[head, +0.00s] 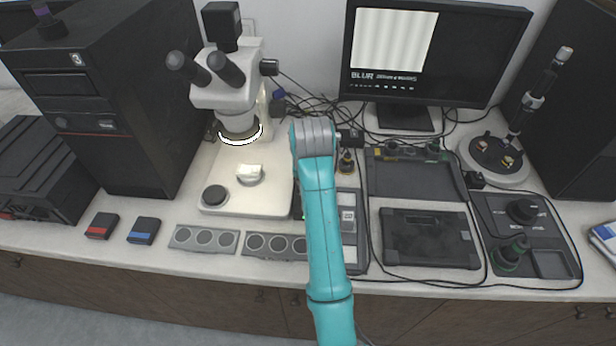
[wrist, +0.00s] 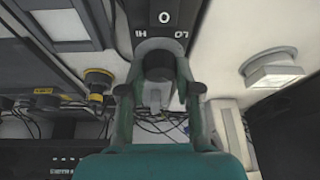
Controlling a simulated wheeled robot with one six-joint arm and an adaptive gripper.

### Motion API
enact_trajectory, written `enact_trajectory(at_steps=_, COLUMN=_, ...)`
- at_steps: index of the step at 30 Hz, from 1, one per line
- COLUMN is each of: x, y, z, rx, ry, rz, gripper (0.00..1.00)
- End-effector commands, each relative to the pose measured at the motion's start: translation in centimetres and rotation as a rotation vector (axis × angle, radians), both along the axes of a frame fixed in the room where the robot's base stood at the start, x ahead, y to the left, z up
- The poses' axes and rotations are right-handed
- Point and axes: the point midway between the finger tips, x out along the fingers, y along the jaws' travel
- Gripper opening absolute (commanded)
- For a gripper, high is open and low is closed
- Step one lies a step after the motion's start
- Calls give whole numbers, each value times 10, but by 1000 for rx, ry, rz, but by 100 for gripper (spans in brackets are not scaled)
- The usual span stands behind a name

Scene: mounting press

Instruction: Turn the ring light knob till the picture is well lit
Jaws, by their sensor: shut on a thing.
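The ring light knob (wrist: 159,66) is a dark round knob on a dark control box, with the marks O, HI and LO beside it in the wrist view. My gripper (wrist: 159,84) is shut on the knob, one finger on each side. In the head view my teal arm hides the knob and most of the control box. The ring light (head: 240,133) glows white under the microscope (head: 228,85). The monitor (head: 435,50) shows a bright, washed-out striped picture at its left and the word BLUR on black.
A pale sample (head: 250,173) sits on the microscope stage. Loose cables lie behind the arm. Dark trays (head: 428,238) and a knob panel (head: 522,235) stand to the right. Grey strips with round wells (head: 205,239) lie in front left, beside red and blue boxes (head: 143,231).

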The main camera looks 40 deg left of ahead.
Motion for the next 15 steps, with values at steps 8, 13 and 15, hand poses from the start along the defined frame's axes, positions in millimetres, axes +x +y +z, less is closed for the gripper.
enact_trajectory(at_steps=8, x=0, y=-1, z=-1, rx=-3, ry=3, rz=0, gripper=0)
enact_trajectory(at_steps=13, x=0, y=0, z=-1, rx=-2, ry=2, rz=1, gripper=58)
enact_trajectory(at_steps=15, x=0, y=0, z=-1, rx=-1, ry=1, rz=1, gripper=58)
